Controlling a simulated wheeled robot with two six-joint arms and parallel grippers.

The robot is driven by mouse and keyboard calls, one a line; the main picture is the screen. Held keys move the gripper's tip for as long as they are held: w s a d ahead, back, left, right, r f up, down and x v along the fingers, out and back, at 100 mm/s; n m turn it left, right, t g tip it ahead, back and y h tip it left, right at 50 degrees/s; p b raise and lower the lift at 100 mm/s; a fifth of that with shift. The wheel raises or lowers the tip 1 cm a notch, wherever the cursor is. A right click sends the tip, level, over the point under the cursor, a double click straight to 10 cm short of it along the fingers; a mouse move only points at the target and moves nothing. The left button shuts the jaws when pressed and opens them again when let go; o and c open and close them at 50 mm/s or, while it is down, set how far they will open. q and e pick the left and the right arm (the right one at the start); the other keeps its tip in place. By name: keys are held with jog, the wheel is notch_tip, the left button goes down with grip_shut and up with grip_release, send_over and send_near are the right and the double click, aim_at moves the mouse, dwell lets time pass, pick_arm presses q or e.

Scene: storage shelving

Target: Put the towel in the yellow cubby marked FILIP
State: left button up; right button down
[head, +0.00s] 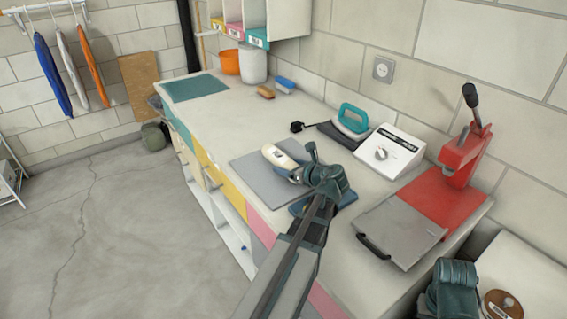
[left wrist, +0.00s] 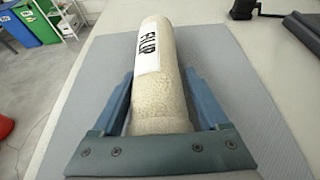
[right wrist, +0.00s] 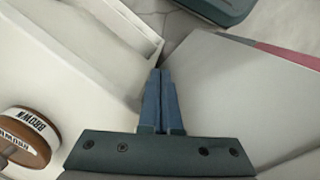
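The towel (head: 278,156) is a cream roll with a white label; in the left wrist view (left wrist: 160,95) the label seems to read FILIP. It lies over the grey mat (head: 262,175) on the counter. My left gripper (head: 296,174) has its fingers spread on both sides of the roll, with narrow gaps near their bases; firm contact cannot be made out. The wall cubbies at the top have a yellow-marked one (head: 217,24) at the left; its lettering is too small to read. My right gripper (right wrist: 162,75) is shut and empty, low at the right.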

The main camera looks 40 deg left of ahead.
aim_at(281, 153)
pick_arm(q)
grip_shut()
jog(key=shift+r, duration=0.1)
jog(key=shift+r+p, duration=0.6)
jog(key=shift+p, duration=0.1)
notch_tip(281, 153, up, 3)
jog(key=p, duration=0.3)
jog(key=s+a, duration=0.3)
jog(key=a, duration=0.1)
jog(key=s+a, duration=0.3)
jog(key=a, duration=0.1)
jog(key=s+a, duration=0.3)
jog(key=a, duration=0.2)
jog(key=shift+s+r+p, duration=0.25)
jog(key=shift+r+p, duration=0.05)
